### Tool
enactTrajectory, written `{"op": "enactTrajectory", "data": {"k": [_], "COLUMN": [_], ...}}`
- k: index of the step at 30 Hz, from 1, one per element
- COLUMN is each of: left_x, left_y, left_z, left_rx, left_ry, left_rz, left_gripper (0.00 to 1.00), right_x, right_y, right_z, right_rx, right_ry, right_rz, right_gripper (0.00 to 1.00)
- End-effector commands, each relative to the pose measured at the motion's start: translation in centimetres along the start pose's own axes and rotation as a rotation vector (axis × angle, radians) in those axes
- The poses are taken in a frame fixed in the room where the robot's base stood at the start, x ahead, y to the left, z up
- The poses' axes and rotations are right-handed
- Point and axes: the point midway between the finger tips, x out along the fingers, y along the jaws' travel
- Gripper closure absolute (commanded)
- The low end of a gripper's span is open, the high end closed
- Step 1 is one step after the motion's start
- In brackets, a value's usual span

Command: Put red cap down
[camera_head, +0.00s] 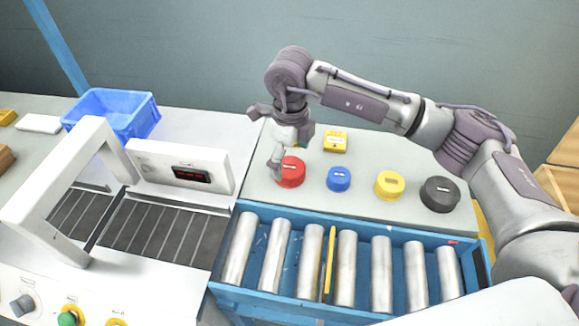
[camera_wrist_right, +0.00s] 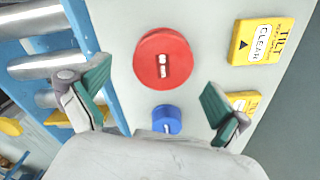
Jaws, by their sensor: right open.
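The red cap (camera_head: 291,172) is a round disc with a small pale mark on top. It sits flat on the light grey bench top, leftmost in the row of caps. My right gripper (camera_head: 277,143) is just above and beside it in the head view. In the right wrist view the red cap (camera_wrist_right: 163,58) lies beyond the open fingers of my right gripper (camera_wrist_right: 152,98), with nothing between the pads. The fingers look clear of the cap there, and contact is hard to judge in the head view. My left gripper is not in view.
A blue cap (camera_head: 339,179), a yellow cap (camera_head: 389,185) and a black cap (camera_head: 440,194) stand to the right. A yellow label block (camera_head: 335,142) is behind. A blue-framed roller conveyor (camera_head: 345,208) runs in front. A white machine (camera_head: 190,165) and blue crate (camera_head: 112,113) are left.

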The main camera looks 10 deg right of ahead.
Motion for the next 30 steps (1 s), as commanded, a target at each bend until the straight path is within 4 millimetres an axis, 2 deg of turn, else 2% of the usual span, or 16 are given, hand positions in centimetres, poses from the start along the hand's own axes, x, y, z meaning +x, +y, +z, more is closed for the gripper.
{"op": "enactTrajectory", "data": {"k": [3, 6, 15, 24, 25, 26, 30], "left_x": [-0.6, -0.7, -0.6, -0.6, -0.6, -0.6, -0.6], "left_y": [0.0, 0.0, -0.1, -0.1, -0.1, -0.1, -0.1], "left_z": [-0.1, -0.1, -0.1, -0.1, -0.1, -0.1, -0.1], "left_rx": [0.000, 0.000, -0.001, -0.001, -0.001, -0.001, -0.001], "left_ry": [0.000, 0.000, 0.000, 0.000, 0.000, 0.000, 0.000], "left_rz": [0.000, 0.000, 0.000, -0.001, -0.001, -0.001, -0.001], "left_gripper": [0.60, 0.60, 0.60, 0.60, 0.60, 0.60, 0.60], "right_x": [1.9, 3.0, 3.5, 3.5, 3.5, 3.5, 3.5], "right_y": [-0.2, -0.2, -0.2, -0.2, -0.2, -0.2, -0.2], "right_z": [-0.3, -0.2, -0.2, -0.2, -0.2, -0.2, -0.2], "right_rx": [0.001, 0.000, 0.000, 0.000, 0.000, 0.000, 0.000], "right_ry": [0.004, 0.002, 0.001, 0.001, 0.001, 0.001, 0.001], "right_rz": [0.002, 0.002, 0.000, 0.000, 0.000, 0.000, 0.000], "right_gripper": [0.00, 0.00, 0.00, 0.47, 0.47, 0.52, 0.52]}}
